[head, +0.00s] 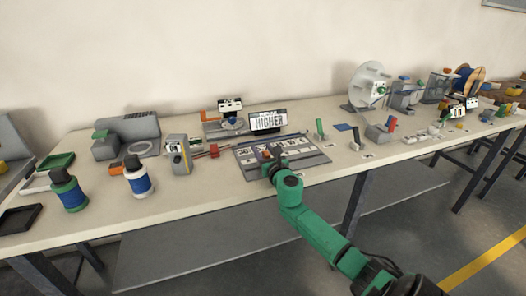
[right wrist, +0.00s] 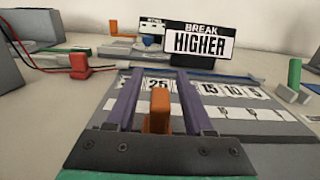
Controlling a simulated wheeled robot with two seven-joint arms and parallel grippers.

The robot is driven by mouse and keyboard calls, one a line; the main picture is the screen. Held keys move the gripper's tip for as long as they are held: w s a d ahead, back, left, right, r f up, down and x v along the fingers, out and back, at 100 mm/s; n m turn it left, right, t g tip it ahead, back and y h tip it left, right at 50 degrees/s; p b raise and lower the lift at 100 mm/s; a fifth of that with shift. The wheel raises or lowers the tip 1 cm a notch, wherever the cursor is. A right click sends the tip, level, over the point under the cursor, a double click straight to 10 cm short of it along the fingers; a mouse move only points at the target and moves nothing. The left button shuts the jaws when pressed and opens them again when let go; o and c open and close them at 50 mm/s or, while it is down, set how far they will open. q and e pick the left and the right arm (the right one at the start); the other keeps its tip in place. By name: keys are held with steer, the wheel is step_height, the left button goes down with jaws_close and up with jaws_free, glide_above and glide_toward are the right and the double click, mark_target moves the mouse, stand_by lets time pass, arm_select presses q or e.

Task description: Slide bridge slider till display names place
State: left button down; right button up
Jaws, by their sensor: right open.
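The display (head: 268,121) stands behind the grey bridge board (head: 312,158) and reads "HIGHER". In the right wrist view the display (right wrist: 198,43) reads "BREAK HIGHER". The board (right wrist: 245,127) carries white number tiles; 15, 10 and 5 are readable to the right of the slider, and a partly covered tile looks like 25. The orange slider knob (right wrist: 159,108) stands upright on the board. My right gripper (right wrist: 158,82) is open, with one finger on each side of the knob; I cannot tell whether they touch it. It reaches over the board in the head view (head: 274,160). My left gripper is out of view.
A red block with wires (right wrist: 79,65) lies left of the board. A green upright piece (right wrist: 294,73) stands to the right. Blue-banded bottles (head: 138,180) stand near the bench's left front edge. A white reel (head: 368,85) and several devices stand farther right.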

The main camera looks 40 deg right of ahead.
jaws_close()
stand_by(1.5)
